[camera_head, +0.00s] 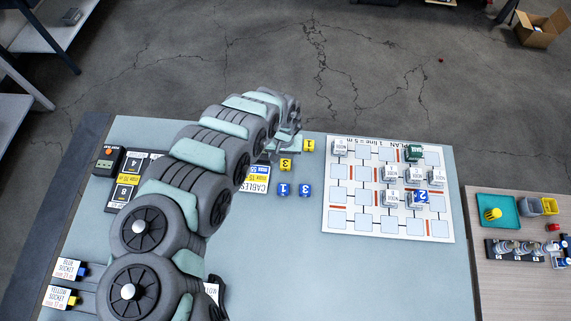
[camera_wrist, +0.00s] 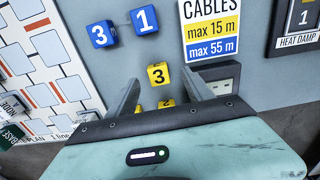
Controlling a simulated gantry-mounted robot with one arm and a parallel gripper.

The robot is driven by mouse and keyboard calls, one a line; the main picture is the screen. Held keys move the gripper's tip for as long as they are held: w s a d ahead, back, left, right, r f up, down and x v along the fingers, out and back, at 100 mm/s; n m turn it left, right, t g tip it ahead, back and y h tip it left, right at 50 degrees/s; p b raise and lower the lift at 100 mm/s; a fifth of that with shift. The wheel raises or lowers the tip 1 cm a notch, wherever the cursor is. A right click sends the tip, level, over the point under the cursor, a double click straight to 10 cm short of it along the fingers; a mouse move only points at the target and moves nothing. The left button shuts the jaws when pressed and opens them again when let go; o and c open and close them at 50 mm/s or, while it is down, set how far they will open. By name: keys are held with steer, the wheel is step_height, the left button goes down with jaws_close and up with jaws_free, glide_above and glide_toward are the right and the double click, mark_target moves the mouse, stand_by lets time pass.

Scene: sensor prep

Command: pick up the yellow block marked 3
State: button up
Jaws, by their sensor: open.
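The yellow block marked 3 (camera_head: 286,165) sits on the grey-blue table beside the cables card, just in front of my gripper (camera_head: 284,147). In the wrist view the yellow block marked 3 (camera_wrist: 158,75) shows upright between the tips of my open gripper (camera_wrist: 161,78), with a gap to each finger. I cannot tell the height of the fingers above it. A second yellow block (camera_wrist: 167,103) shows nearer the palm, partly hidden, its mark unclear. A yellow block marked 1 (camera_head: 308,146) stands to the right in the head view.
Blue blocks marked 1 (camera_head: 284,189) and 3 (camera_head: 304,190) stand close by. The cables card (camera_wrist: 210,32) lies alongside. The white plan board (camera_head: 380,225) with several blocks is to the right. A side table (camera_head: 480,275) holds a teal tray (camera_head: 480,202). The table's front middle is clear.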

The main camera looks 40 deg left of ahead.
mark_target(285, 164)
steer(key=shift+w+f, duration=0.25)
steer(key=shift+f, duration=0.35)
steer(key=shift+w+f, duration=0.2)
steer(key=shift+f, duration=0.35)
steer(key=shift+f+b, duration=0.35)
steer(key=shift+f, duration=1.15)
steer(key=shift+a, duration=0.1)
jaws_close()
